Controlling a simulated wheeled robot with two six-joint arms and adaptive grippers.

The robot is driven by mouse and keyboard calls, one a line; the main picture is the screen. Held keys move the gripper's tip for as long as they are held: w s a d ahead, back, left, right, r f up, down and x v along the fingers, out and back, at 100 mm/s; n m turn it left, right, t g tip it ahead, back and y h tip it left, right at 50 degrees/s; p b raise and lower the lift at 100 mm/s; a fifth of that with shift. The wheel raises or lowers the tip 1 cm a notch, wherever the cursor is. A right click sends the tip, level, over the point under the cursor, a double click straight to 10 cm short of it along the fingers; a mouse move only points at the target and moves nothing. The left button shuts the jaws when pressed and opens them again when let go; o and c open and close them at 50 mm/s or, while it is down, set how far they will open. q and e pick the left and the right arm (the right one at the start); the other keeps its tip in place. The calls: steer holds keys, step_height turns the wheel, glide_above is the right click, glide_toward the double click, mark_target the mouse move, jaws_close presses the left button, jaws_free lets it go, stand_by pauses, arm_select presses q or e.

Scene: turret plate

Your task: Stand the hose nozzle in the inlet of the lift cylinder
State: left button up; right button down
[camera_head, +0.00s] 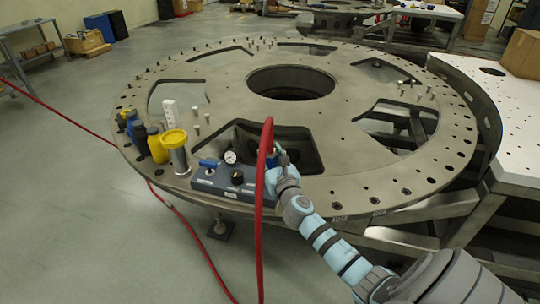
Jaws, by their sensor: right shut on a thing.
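My right gripper (279,158) is over the front part of the round plate, beside the control box. It is shut on the hose nozzle (271,159), a small blue piece largely hidden by the fingers and the hose. A red hose (260,200) arches up from it and hangs down over the front edge. A silver cylinder with a yellow top (178,158), which looks like the lift cylinder, stands upright on the plate to the left of the control box, apart from the gripper. Its inlet cannot be made out clearly. My left gripper is not in view.
The control box (232,184) with a gauge and a blue lever stands between cylinder and gripper. Yellow bottles (156,146) and a white block (170,113) stand close to the cylinder. The large turret plate (225,80) has wide cutouts and several upright pins.

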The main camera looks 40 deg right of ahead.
steer(key=shift+f, duration=0.1)
steer(key=c, duration=1)
jaws_free()
steer(key=shift+c, duration=0.2)
steer(key=shift+s, duration=0.1)
steer(key=v, duration=1.2)
